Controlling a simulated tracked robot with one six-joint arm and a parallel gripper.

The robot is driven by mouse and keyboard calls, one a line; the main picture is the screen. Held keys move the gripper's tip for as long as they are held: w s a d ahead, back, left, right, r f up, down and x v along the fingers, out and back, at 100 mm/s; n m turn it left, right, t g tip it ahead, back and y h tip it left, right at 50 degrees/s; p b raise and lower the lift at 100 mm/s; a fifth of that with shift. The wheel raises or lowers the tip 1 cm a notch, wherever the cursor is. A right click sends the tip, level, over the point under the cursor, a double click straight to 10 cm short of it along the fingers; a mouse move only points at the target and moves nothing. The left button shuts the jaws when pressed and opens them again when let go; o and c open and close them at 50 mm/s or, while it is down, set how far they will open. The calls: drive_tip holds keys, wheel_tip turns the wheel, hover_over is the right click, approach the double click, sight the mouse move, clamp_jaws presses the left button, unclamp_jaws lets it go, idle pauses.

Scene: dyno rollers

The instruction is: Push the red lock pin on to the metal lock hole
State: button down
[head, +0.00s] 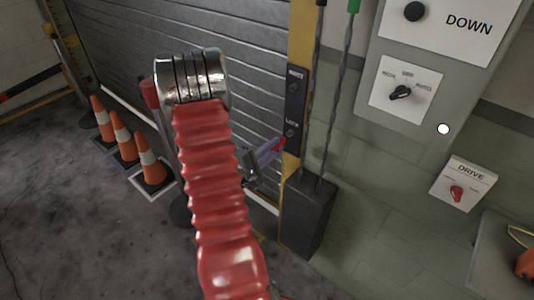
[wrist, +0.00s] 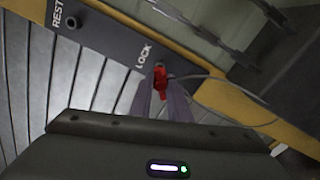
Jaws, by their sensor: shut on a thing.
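My gripper (head: 268,152) is shut on the red lock pin (head: 282,142), beside the yellow post and in front of the dark plate. In the wrist view the red lock pin (wrist: 160,80) sits between the two purple-grey fingertips of my gripper (wrist: 160,98). The metal lock hole (wrist: 159,65) lies just past the pin's end, under the word LOCK on the plate; in the head view the lock hole (head: 291,132) is just above right of the pin. I cannot tell whether the pin's tip touches or enters the hole.
The plate's REST hole (wrist: 71,22) is empty. A thin cable (wrist: 225,80) runs from the pin to the right. A dark box (head: 308,215) with hanging cords stands beside the yellow post (head: 291,170). Orange cones (head: 122,135) stand left. A ribbed shutter (head: 110,60) lies behind.

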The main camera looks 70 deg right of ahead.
drive_tip(key=shift+x, duration=0.8)
drive_tip(key=shift+w+n, duration=0.15)
drive_tip(key=shift+n, duration=0.25)
drive_tip(key=shift+x, duration=0.9)
idle(2.1)
drive_tip(key=c, duration=1.6)
unclamp_jaws()
